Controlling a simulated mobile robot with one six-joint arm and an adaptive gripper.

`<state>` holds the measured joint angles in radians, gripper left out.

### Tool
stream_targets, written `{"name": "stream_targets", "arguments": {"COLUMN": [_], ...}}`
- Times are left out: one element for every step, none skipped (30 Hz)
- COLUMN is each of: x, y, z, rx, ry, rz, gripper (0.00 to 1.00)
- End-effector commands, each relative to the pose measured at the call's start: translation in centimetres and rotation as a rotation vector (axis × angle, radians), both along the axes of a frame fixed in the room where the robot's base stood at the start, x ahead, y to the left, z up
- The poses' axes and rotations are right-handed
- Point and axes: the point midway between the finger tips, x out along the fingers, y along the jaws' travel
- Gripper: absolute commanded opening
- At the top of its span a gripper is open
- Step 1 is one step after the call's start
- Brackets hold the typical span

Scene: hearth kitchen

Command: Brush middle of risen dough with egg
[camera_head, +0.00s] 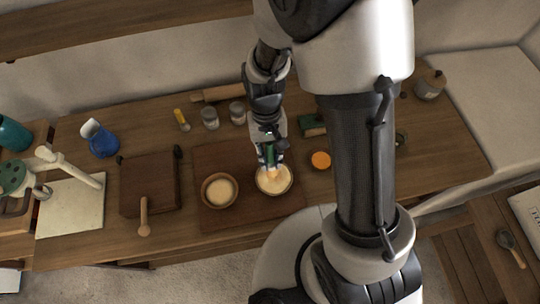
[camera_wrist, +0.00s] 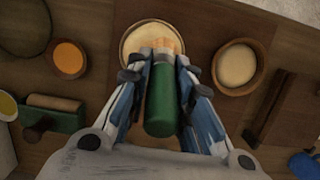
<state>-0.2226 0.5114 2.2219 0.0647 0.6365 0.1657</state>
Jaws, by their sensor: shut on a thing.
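My gripper (camera_head: 271,160) is shut on a pastry brush with a thick green handle (camera_wrist: 162,100). The brush's pale orange bristles (camera_wrist: 160,45) are over a bowl of pale dough (camera_head: 274,186), which also shows in the wrist view (camera_wrist: 133,40). The brush hides part of that dough, and I cannot tell whether the bristles touch it. A second bowl of pale dough (camera_head: 220,190) stands to its left in the head view and to its right in the wrist view (camera_wrist: 237,66). A small dish of orange egg (camera_head: 321,160) stands right of the bowls; it also shows in the wrist view (camera_wrist: 68,57).
Both bowls stand on a dark board on the wooden table. A wooden block (camera_head: 150,180), a blue jug (camera_head: 100,140) and a pale board (camera_head: 70,207) are at left. Jars (camera_head: 210,117) and a rolling pin (camera_head: 215,94) are behind. A green holder (camera_wrist: 50,118) is near the egg.

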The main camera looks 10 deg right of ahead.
Motion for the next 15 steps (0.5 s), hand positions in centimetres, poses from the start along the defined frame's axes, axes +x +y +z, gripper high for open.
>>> {"name": "stream_targets", "arguments": {"x": [0.0, 0.0, 0.0, 0.0, 0.0, 0.0, 0.0, 0.0, 0.0, 0.0, 0.0, 0.0, 0.0, 0.0, 0.0], "y": [0.0, 0.0, 0.0, 0.0, 0.0, 0.0, 0.0, 0.0, 0.0, 0.0, 0.0, 0.0, 0.0, 0.0, 0.0], "z": [0.4, 0.5, 0.4, 0.4, 0.3, 0.3, 0.3, 0.3, 0.3, 0.4, 0.5, 0.6, 0.8, 1.1, 1.4], "rx": [0.0, 0.0, 0.0, 0.0, 0.0, 0.0, 0.0, 0.0, 0.0, 0.0, 0.0, 0.0, 0.0, 0.0, 0.0], "ry": [0.0, 0.0, 0.0, 0.0, 0.0, 0.0, 0.0, -0.001, -0.001, -0.001, -0.001, -0.001, -0.001, -0.001, -0.001], "rz": [0.0, 0.0, 0.0, 0.0, 0.0, 0.0, 0.0, 0.0, 0.0, 0.0, 0.0, 0.0, 0.0, 0.0, 0.0], "gripper": [0.0, 0.0, 0.0, 0.0, 0.0, 0.0, 0.0, 0.0, 0.0, 0.0, 0.0, 0.0, 0.0, 0.0, 0.0]}}
